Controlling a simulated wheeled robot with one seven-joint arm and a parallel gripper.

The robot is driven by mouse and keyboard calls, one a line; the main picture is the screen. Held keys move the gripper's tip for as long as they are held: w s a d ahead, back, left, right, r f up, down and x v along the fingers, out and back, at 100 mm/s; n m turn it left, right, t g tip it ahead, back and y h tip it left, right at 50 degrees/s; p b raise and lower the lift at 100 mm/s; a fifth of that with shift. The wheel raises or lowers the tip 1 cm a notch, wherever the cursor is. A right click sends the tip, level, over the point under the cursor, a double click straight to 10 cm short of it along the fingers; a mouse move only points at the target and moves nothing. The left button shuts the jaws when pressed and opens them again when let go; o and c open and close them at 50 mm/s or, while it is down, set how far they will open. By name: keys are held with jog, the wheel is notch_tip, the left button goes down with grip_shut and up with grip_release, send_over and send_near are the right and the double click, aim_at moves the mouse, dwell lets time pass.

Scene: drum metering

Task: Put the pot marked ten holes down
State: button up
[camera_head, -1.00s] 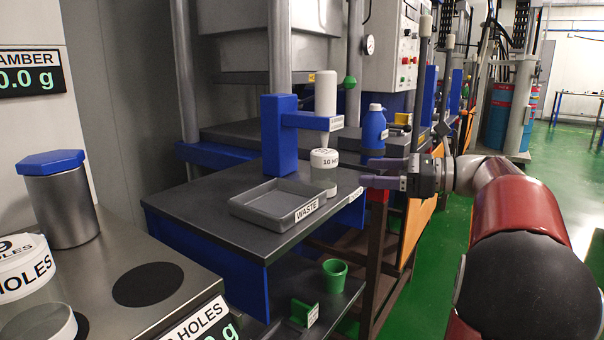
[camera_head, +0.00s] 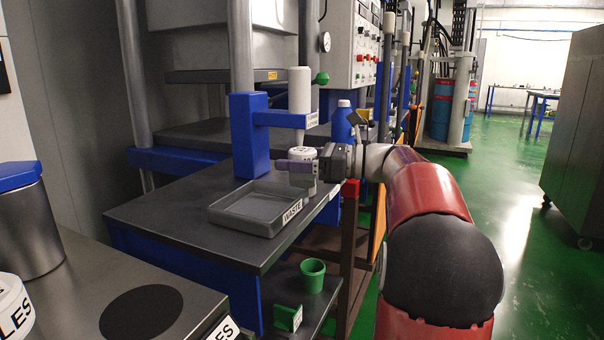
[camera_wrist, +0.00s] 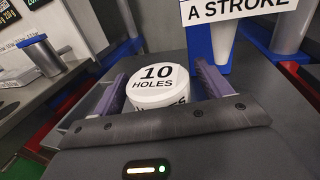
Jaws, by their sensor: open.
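The pot marked 10 HOLES (camera_wrist: 158,88) is a round pot with a white lid, upright on the dark bench under the white dispenser (camera_head: 300,92). In the head view my gripper partly covers the pot (camera_head: 302,153). My gripper (camera_wrist: 160,75) is open, with one purple finger on each side of the pot in the wrist view. Whether the fingers touch it I cannot tell. In the head view my gripper (camera_head: 298,166) reaches in from the right at the pot's height.
A grey WASTE tray (camera_head: 225,215) lies just left of the pot. The blue dispenser stand (camera_head: 248,135) rises behind it, and a blue bottle (camera_head: 342,122) stands farther back. At lower left, a steel counter bears a black disc (camera_head: 141,312) and a blue-lidded canister (camera_head: 25,225).

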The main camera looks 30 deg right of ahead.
jog(key=shift+w+a, duration=0.2)
jog(key=shift+a, duration=0.05)
jog(key=c, duration=1.3)
jog(key=shift+r, duration=0.15)
